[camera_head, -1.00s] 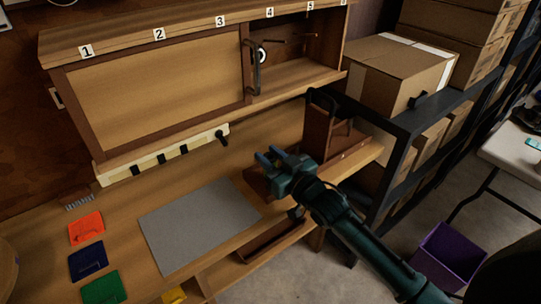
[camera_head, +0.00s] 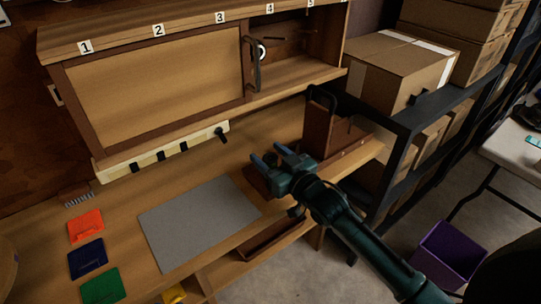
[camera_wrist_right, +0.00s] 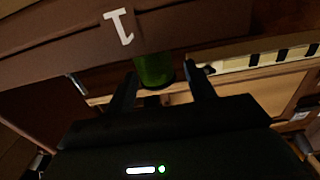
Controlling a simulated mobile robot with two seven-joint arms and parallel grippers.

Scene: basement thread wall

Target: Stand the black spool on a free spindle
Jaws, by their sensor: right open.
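My right gripper (camera_head: 268,156) is open over the workbench, right of the grey mat. In the right wrist view my right gripper (camera_wrist_right: 161,75) has its two fingers apart, with a green cylinder (camera_wrist_right: 154,68) showing beyond and between them; I cannot tell its distance. A small dark shape below the cylinder is too dim to identify. Thin spindles (camera_head: 292,40) stick out inside the open right part of the numbered wall cabinet. A white round thing with a dark centre (camera_head: 262,52) shows near the panel's handle. I cannot make out the black spool for certain. My left gripper is not in view.
A sliding panel (camera_head: 155,95) covers the cabinet's left part. A pale rail (camera_head: 160,155) with black marks runs below it. The grey mat (camera_head: 195,222) is bare. A brown box (camera_head: 318,130) stands behind my gripper, and a shelf with cartons (camera_head: 385,80) is at right.

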